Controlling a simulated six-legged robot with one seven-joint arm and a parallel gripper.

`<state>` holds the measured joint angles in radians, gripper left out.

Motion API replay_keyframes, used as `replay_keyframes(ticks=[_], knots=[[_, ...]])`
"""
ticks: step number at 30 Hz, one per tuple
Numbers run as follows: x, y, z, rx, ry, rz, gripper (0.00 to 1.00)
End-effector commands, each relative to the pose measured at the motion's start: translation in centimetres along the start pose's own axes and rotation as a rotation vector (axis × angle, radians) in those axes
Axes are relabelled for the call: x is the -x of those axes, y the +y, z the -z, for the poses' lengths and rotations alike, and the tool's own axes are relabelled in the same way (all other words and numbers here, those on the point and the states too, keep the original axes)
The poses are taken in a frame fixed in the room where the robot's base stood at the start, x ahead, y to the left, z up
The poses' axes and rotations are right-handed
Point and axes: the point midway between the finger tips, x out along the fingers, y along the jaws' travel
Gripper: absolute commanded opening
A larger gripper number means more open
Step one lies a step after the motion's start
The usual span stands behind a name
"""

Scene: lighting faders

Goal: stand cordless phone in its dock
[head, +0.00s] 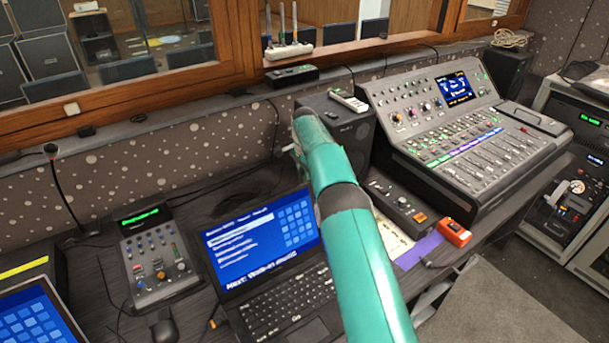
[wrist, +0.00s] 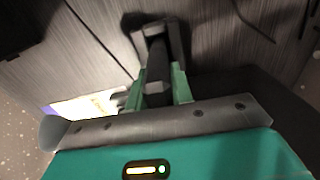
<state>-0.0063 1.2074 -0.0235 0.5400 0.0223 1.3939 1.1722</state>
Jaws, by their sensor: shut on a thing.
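In the wrist view my gripper (wrist: 156,88) has its green fingers closed on the sides of a narrow dark thing, which I take for the cordless phone (wrist: 157,72). The phone points away from my wrist. At its far end is a wider dark, bracket-like shape, perhaps the dock (wrist: 150,30), over the grey desk. I cannot tell whether phone and dock touch or are apart. In the head view my teal arm reaches over the desk between laptop and speaker; it hides most of my gripper, and neither phone nor dock can be made out there.
A laptop (head: 265,255) stands open left of my arm. A black speaker (head: 345,135) with a light handset-like device (head: 348,100) on top stands behind it. A mixing console (head: 460,140) and small control box (head: 398,205) are to the right. A gooseneck microphone (head: 62,185) rises at left.

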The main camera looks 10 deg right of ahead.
Motion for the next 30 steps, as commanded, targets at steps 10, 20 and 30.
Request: replay_keyframes(ticks=[10, 20, 30], knots=[[-0.1, 0.0, 0.0, 0.000, 0.000, 0.000, 0.44], [2.8, -0.1, 0.0, 0.000, 0.002, 0.003, 0.44], [7.2, 0.0, 0.0, 0.000, 0.000, 0.001, 0.44]])
